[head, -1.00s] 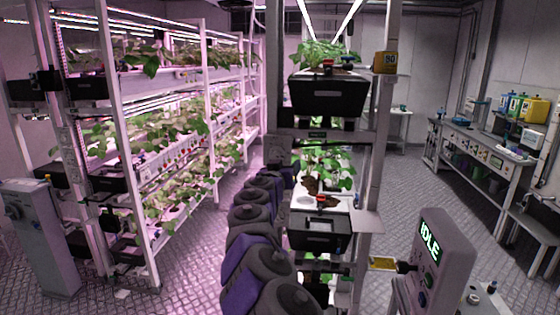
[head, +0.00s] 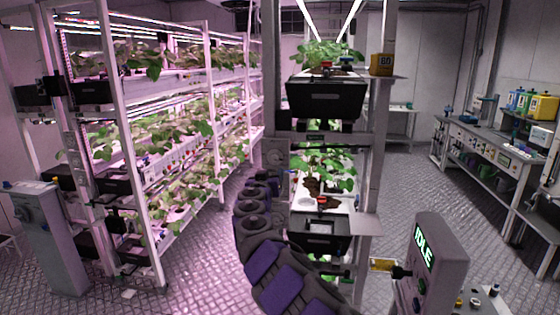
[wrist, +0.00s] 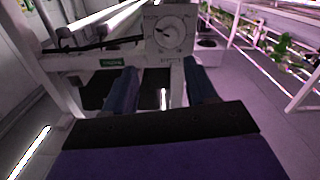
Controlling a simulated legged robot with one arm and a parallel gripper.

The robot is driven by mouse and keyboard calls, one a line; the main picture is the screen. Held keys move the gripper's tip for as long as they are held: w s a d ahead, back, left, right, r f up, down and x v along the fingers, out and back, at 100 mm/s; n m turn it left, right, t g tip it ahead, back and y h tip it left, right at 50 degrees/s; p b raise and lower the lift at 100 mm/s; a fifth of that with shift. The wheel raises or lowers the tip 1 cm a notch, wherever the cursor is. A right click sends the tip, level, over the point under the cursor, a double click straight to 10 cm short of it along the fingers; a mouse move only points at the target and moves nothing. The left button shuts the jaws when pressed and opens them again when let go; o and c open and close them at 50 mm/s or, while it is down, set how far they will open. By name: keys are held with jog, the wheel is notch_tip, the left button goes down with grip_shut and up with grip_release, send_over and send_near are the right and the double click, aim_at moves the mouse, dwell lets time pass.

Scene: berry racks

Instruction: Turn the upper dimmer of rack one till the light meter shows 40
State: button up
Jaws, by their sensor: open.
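A round pale dial (wrist: 169,33) with marks around it, which looks like a dimmer, sits on a light panel at the top middle of the wrist view. My gripper (wrist: 160,72) is open and empty, its two bluish fingers apart and pointing toward the panel below the dial. I cannot tell how far the fingertips are from the dial. A yellow light meter (head: 381,64) on the post of the near rack in the head view seems to read 80. In the head view my arm runs along the left side of this rack, and the gripper cannot be made out.
The near rack carries black trays (head: 325,99) with green plants. A grey console (head: 437,262) reading IDLE stands at the lower right. A long plant rack (head: 131,150) stands at the left, a workbench (head: 485,145) at the right. Floor is clear between rack and bench.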

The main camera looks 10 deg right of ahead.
jog(key=w+a, duration=0.1)
jog(key=a, duration=0.3)
send_near(274, 159)
jog(key=d, duration=0.1)
jog(key=p+x, duration=0.3)
jog(key=x, duration=0.3)
jog(key=shift+f, duration=0.15)
jog(key=shift+w+d+p, duration=0.1)
jog(key=shift+w+p, duration=0.15)
jog(key=shift+p, duration=0.3)
jog(key=shift+w+r+p, duration=0.2)
jog(key=shift+r+p, duration=0.1)
jog(key=shift+r, duration=0.1)
jog(key=shift+w+a+f+p, duration=0.15)
jog(key=shift+w+a+p, duration=0.2)
jog(key=shift+a+p, duration=0.15)
jog(key=shift+w+a+f+p, duration=0.1)
jog(key=shift+w+a+p, duration=0.25)
jog(key=shift+a, duration=0.2)
jog(key=shift+w+d+f, duration=0.15)
jog(key=shift+w+d, duration=0.05)
jog(key=shift+d, duration=0.55)
jog(key=shift+s+d, duration=0.1)
jog(key=shift+d, duration=0.35)
jog(key=shift+a, duration=0.65)
jog(key=c, duration=0.4)
jog(key=shift+a, duration=0.1)
jog(key=shift+c, duration=0.9)
jog(key=shift+d, duration=0.35)
jog(key=c, duration=0.5)
